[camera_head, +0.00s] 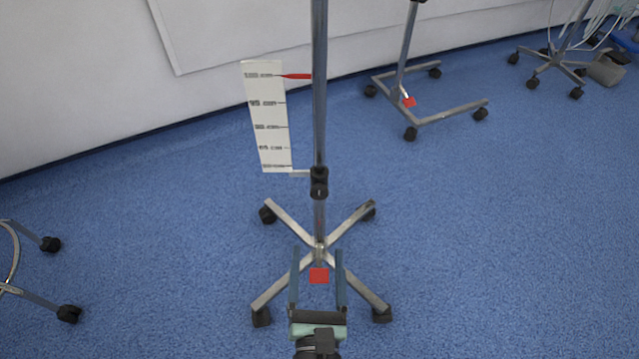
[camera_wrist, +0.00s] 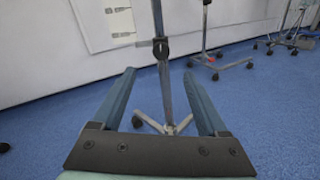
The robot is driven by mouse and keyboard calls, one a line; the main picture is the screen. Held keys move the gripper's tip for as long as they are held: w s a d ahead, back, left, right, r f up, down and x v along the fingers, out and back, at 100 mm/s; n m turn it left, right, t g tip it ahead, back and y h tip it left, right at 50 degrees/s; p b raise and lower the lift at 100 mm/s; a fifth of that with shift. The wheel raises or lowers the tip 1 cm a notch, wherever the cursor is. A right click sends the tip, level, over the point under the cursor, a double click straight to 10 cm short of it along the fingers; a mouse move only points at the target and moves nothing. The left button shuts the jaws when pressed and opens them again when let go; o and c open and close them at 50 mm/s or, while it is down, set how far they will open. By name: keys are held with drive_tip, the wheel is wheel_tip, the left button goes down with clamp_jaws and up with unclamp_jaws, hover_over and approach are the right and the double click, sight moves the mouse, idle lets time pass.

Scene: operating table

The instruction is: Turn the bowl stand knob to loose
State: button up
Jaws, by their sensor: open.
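The bowl stand (camera_head: 319,110) is a metal pole on a wheeled base in the middle of the head view. Its black knob (camera_head: 319,182) sits on a collar partway up the pole. The knob (camera_wrist: 160,48) also shows in the wrist view, beyond and above the fingertips. My gripper (camera_head: 317,255) is open and empty. In the head view its fingers lie across the stand's base, below the knob. In the wrist view the gripper (camera_wrist: 158,78) has the pole between its fingers in the picture, at some distance. I see no contact.
A white height scale (camera_head: 268,120) with a red pointer hangs left of the pole. A red square (camera_head: 319,276) shows at the stand's base. Another wheeled stand (camera_head: 430,112) is at the back right. Blue floor around the stand is clear.

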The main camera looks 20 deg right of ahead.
sight(319, 196)
drive_tip(key=x, duration=1.3)
drive_tip(key=shift+d+f, duration=0.1)
drive_tip(key=shift+f, duration=0.1)
clamp_jaws()
